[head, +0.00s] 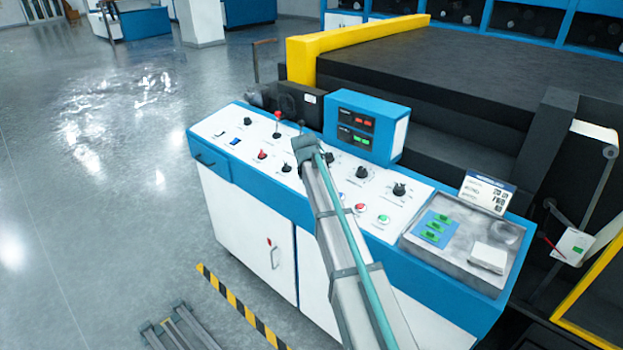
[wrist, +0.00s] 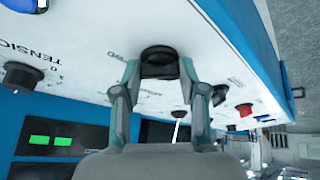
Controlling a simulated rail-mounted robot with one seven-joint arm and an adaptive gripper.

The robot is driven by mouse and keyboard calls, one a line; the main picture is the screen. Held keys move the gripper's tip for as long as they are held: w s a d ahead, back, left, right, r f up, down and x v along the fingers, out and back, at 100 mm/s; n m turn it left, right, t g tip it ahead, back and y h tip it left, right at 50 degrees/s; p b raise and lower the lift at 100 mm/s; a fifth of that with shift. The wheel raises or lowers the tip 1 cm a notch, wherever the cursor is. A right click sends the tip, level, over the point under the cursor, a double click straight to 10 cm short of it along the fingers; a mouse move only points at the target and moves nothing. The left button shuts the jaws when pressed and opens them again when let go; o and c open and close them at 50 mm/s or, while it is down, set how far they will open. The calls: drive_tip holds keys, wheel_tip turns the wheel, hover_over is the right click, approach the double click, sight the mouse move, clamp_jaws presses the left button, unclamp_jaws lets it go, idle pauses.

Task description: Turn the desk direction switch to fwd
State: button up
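In the wrist view a round black knob (wrist: 158,55) on the white desk panel sits between the two fingertips of my gripper (wrist: 160,72). The fingers lean inward on either side of it, and the knob fills the gap between them, so the gripper looks shut on it. In the head view my gripper (head: 305,148) is over the middle of the control desk (head: 225,172), and my arm hides part of the panel there.
A blue display box (head: 365,125) rises behind the panel. A tray (head: 460,245) with green pieces is right. Open floor lies left.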

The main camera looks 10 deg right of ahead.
drive_tip(key=o, duration=0.4)
drive_tip(key=shift+s+r, duration=0.1)
drive_tip(key=v, duration=1.1)
drive_tip(key=shift+s+a+r, duration=0.15)
drive_tip(key=shift+s+r, duration=0.1)
drive_tip(key=shift+r, duration=0.05)
drive_tip(key=shift+r, duration=0.1)
